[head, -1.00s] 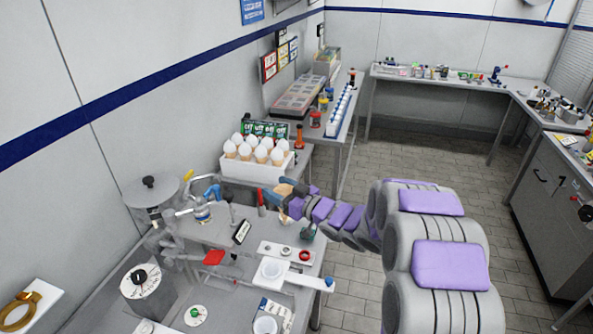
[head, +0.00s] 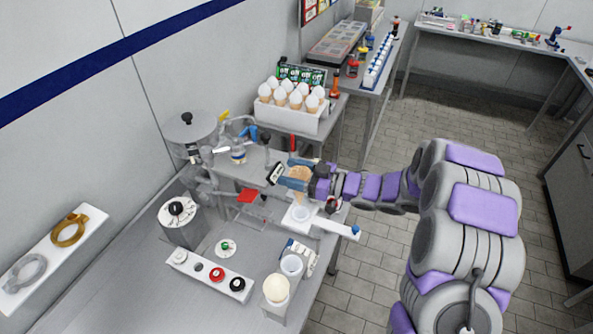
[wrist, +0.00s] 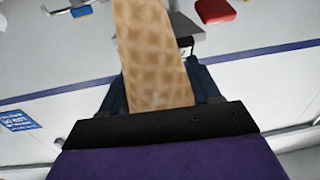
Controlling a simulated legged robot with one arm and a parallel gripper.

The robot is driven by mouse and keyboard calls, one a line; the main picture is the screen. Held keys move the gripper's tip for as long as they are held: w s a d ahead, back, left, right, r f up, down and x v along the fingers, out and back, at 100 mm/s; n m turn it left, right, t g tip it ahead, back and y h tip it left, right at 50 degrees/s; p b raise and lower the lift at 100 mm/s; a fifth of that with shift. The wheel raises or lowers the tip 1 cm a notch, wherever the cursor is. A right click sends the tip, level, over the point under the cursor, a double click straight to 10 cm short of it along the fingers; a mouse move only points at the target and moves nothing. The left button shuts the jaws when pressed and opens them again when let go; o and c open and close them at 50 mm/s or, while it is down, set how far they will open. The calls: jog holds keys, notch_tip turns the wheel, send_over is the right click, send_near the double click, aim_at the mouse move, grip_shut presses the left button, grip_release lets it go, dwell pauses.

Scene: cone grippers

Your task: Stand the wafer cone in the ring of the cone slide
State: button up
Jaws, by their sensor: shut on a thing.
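The wafer cone (head: 299,173) is tan with a waffle grid. My gripper (head: 294,172) is shut on it, with a blue finger on either side. In the wrist view the cone (wrist: 155,60) stands out between the dark fingers of my gripper (wrist: 158,88); its far end is cut off by the frame edge. The cone slide (head: 330,226) is a white bar with a blue knob at its right end. Its pale ring (head: 300,214) is just below and in front of the held cone in the head view. The cone is apart from the ring, above the table.
A white box (head: 290,118) of topped cones stands behind. A red pad (head: 248,196) and metal fittings lie left of my gripper.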

jog(key=shift+a, duration=0.2)
jog(key=shift+d+f, duration=0.5)
jog(key=shift+f, duration=0.1)
jog(key=shift+d+f, duration=0.15)
jog(key=shift+f, duration=0.5)
jog(key=shift+a+f, duration=0.2)
jog(key=shift+f, duration=0.35)
jog(key=shift+a+f+b, duration=0.2)
jog(key=shift+a+b, duration=0.1)
jog(key=shift+d, duration=0.35)
jog(key=shift+a, duration=0.25)
jog(key=shift+d+p, duration=0.2)
jog(key=shift+p, duration=0.3)
